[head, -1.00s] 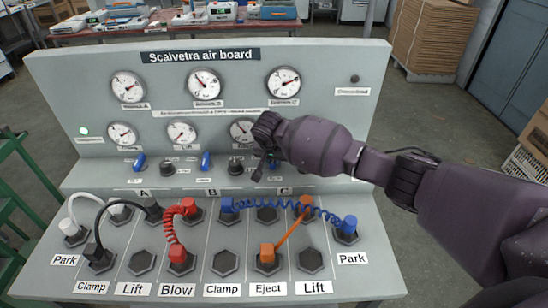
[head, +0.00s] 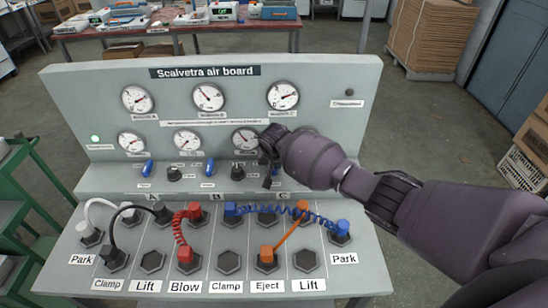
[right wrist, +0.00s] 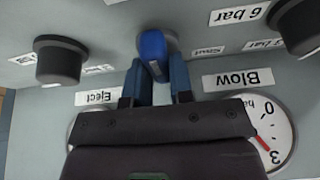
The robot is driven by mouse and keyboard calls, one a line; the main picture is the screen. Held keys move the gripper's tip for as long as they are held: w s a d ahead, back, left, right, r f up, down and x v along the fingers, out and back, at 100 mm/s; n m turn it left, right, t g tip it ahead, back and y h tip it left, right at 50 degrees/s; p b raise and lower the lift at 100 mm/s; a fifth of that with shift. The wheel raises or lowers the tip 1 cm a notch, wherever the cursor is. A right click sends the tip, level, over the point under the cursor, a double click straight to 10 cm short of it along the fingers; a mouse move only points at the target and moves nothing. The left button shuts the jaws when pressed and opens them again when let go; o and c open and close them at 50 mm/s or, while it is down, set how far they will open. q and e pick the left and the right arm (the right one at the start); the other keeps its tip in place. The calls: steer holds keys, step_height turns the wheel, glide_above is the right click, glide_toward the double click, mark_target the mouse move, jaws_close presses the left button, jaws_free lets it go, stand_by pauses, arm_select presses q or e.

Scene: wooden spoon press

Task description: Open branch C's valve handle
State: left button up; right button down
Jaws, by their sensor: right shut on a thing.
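Branch C's blue valve handle (right wrist: 153,46) shows in the right wrist view, standing out from the grey board between two black knobs. The two blue fingers of my right gripper (right wrist: 158,78) are on either side of it, and the gripper is shut on it. In the head view my right gripper (head: 269,178) reaches the panel just above the letter C, and the arm and gripper hide most of this handle. The blue handles of branch A (head: 148,167) and branch B (head: 210,167) stand free to the left. My left gripper is not in view.
Black knobs (right wrist: 62,61) (right wrist: 299,27) flank the handle closely. Dial gauges (head: 209,97) fill the upright panel (head: 330,130). Hoses, including a coiled blue hose (head: 278,211) and an orange one (head: 285,232), lie on the sloping board below. A green frame (head: 45,215) stands at left.

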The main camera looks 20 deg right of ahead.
steer(key=shift+s+a+f, duration=0.1)
steer(key=shift+s+f, duration=0.2)
steer(key=shift+f, duration=0.05)
steer(key=c, duration=1)
jaws_free()
steer(key=shift+r, duration=0.15)
steer(key=shift+s+r, duration=0.1)
steer(key=shift+r, duration=0.4)
steer(key=p+v, duration=0.1)
steer(key=v, duration=0.8)
steer(key=shift+s+r, duration=0.15)
steer(key=shift+r, duration=0.05)
